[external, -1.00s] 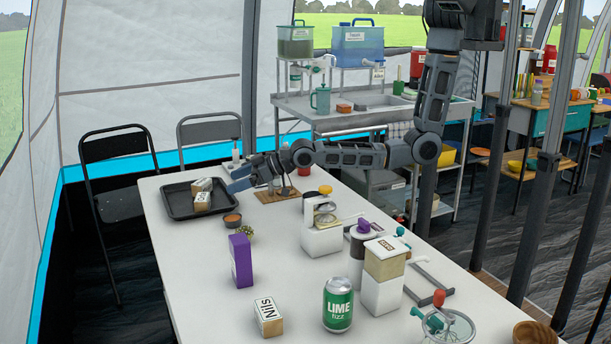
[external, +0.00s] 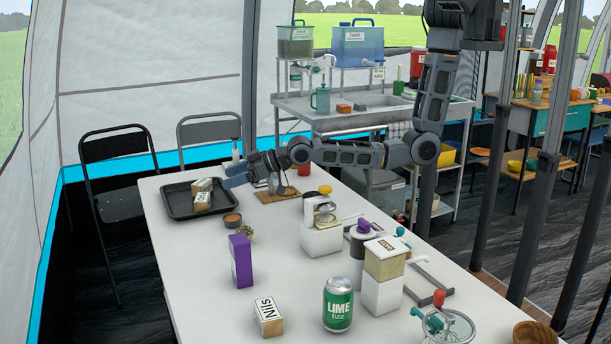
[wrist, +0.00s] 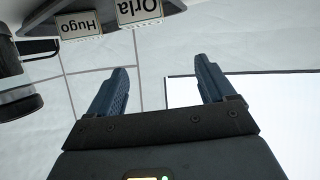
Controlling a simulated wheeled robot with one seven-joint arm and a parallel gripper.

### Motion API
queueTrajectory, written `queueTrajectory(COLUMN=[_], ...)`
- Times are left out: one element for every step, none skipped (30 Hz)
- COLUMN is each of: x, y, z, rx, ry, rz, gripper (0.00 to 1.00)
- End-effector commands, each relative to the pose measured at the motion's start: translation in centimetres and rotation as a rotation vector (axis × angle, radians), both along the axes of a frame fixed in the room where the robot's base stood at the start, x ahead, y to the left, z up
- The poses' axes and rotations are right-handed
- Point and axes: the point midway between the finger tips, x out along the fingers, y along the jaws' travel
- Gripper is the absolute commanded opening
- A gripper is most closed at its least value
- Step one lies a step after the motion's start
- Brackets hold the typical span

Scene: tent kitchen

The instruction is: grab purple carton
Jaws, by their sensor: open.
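The purple carton (external: 240,261) stands upright on the white table, left of the middle, with a white label on its front. It does not show in the wrist view. My gripper (external: 228,176) is at the far part of the table, above it and near the right end of the black tray, well beyond the carton. In the wrist view the two fingers of my gripper (wrist: 163,80) are spread apart with nothing between them.
The black tray (external: 177,213) holds small labelled blocks. A block marked NILS (external: 268,316) and a green LIME can (external: 338,304) stand nearer the front. Bare table lies left of the carton.

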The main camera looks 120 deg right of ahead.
Motion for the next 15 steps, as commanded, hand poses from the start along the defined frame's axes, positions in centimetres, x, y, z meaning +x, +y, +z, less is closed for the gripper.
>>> queueTrajectory(x=[1.4, 2.3, 3.4, 4.2, 4.9, 5.7, 6.1, 6.5, 6.9, 7.1, 7.2, 7.2, 7.1, 7.0, 6.6], y=[1.5, 2.4, 3.8, 5.0, 6.2, 7.9, 9.2, 10.4, 12.3, 13.6, 15.0, 17.0, 18.5, 19.9, 21.9], z=[1.6, 2.7, 4.1, 5.3, 6.3, 7.5, 8.3, 9.0, 9.8, 10.3, 10.7, 11.1, 11.3, 11.4, 11.4], rx=[-0.003, -0.008, -0.014, -0.02, -0.024, -0.029, -0.03, -0.03, -0.03, -0.028, -0.027, -0.023, -0.019, -0.015, -0.01], ry=[-0.022, -0.035, -0.052, -0.064, -0.075, -0.086, -0.092, -0.097, -0.101, -0.103, -0.101, -0.099, -0.095, -0.09, -0.08], rz=[0.017, 0.028, 0.043, 0.056, 0.067, 0.083, 0.094, 0.104, 0.12, 0.131, 0.143, 0.16, 0.172, 0.185, 0.204], gripper=[0.83, 0.83, 0.83, 0.83, 0.83, 0.83, 0.83, 0.83, 0.83, 0.83, 0.83, 0.83, 0.83, 0.83, 0.83])
